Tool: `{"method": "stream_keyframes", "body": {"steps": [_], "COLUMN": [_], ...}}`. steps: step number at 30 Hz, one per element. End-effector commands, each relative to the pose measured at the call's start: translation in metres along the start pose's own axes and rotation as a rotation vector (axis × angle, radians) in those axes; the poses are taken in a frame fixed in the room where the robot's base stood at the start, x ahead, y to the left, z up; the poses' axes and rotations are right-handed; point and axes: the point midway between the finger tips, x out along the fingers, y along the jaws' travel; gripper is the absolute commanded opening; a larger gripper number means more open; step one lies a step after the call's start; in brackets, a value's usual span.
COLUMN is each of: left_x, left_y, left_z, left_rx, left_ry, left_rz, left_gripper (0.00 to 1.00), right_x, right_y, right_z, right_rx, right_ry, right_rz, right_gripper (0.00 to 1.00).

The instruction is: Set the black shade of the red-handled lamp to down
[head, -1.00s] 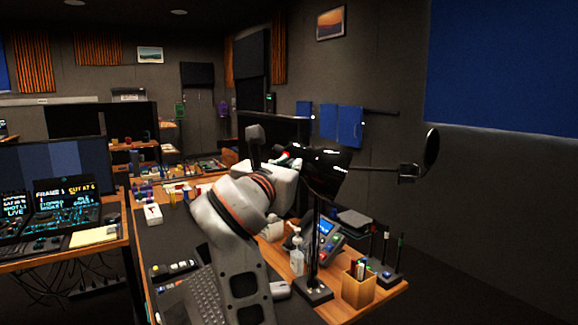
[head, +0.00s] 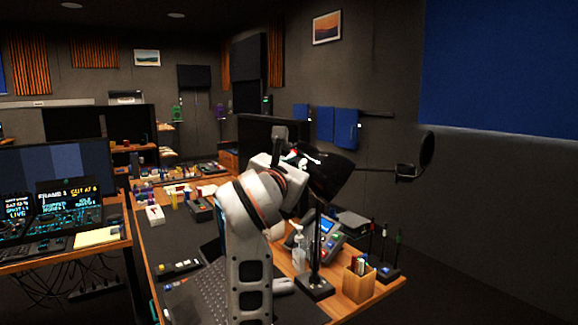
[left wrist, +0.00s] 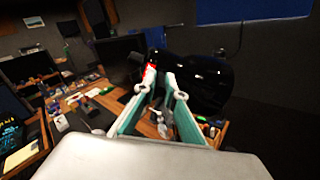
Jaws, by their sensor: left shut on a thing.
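The lamp's glossy black shade (head: 332,178) sits on a thin dark stem (head: 315,240) that rises from a base on the desk. The shade is tilted, with its broad side toward the lower right. It also shows large in the left wrist view (left wrist: 205,82), just beyond the fingertips. My left gripper (head: 296,160) is at the upper left edge of the shade. A bit of the red handle (left wrist: 150,68) shows at the fingertips in the left wrist view, and the fingers are shut on it. Most of the handle is hidden. My right gripper is not in view.
Beside the lamp's base stand a pump bottle (head: 299,250), a wooden pen holder (head: 358,281) and a desk phone (head: 324,236). A round black disc (head: 427,149) on a thin arm is right of the shade. A monitor (head: 270,132) stands behind.

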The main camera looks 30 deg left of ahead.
Motion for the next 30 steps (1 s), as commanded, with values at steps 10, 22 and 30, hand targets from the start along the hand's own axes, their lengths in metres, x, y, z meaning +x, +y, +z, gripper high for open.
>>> {"method": "stream_keyframes", "body": {"steps": [10, 22, 30], "left_x": [0.006, 0.007, 0.007], "left_y": [-0.001, -0.002, -0.004], "left_z": [0.007, 0.012, 0.014], "left_rx": [0.176, 0.376, 0.512], "left_ry": [-0.002, -0.002, -0.001], "left_rz": [0.002, 0.003, 0.002], "left_gripper": [0.00, 0.00, 0.00], "right_x": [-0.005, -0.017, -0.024], "right_y": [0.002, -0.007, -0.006], "right_z": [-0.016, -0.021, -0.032], "right_rx": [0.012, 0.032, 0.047], "right_ry": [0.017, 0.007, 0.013], "right_rz": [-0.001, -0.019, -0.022], "right_gripper": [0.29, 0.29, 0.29]}}
